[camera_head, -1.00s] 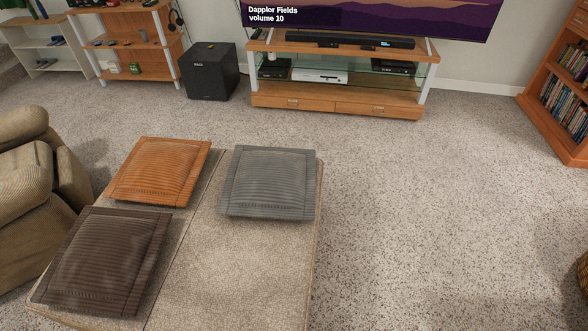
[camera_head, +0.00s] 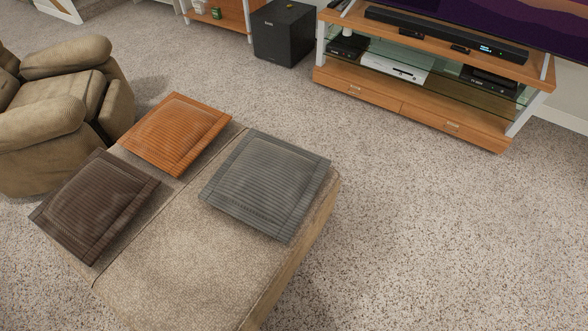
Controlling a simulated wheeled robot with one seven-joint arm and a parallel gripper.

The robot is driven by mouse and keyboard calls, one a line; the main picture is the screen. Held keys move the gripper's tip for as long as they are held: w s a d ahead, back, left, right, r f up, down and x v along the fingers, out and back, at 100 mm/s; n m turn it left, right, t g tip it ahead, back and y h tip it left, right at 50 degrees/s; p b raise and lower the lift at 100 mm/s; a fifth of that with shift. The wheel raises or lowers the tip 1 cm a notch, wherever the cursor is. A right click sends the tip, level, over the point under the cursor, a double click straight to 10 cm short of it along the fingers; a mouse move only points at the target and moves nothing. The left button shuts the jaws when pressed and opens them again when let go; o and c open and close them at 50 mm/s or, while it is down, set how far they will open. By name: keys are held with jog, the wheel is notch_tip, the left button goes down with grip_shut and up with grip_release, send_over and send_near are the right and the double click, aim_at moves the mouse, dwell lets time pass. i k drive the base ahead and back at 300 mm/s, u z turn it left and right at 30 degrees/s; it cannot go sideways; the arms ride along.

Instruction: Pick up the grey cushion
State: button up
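The grey cushion (camera_head: 267,184) is square and ribbed with a flat border. It lies flat on the far right part of a beige ottoman (camera_head: 190,257), near its right edge. An orange cushion (camera_head: 175,134) lies to its left and a dark brown cushion (camera_head: 95,205) lies further left and nearer. Nothing covers the grey cushion. My gripper is not in view.
A beige armchair (camera_head: 62,112) stands close to the ottoman at the left. A wooden TV stand (camera_head: 400,113) with glass shelf and a black subwoofer (camera_head: 285,33) stand at the back. The carpet (camera_head: 440,240) at the right is clear.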

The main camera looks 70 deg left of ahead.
aim_at(267, 183)
jog(key=z, duration=0.05)
jog(key=i, duration=1.05)
jog(key=u, duration=1.9)
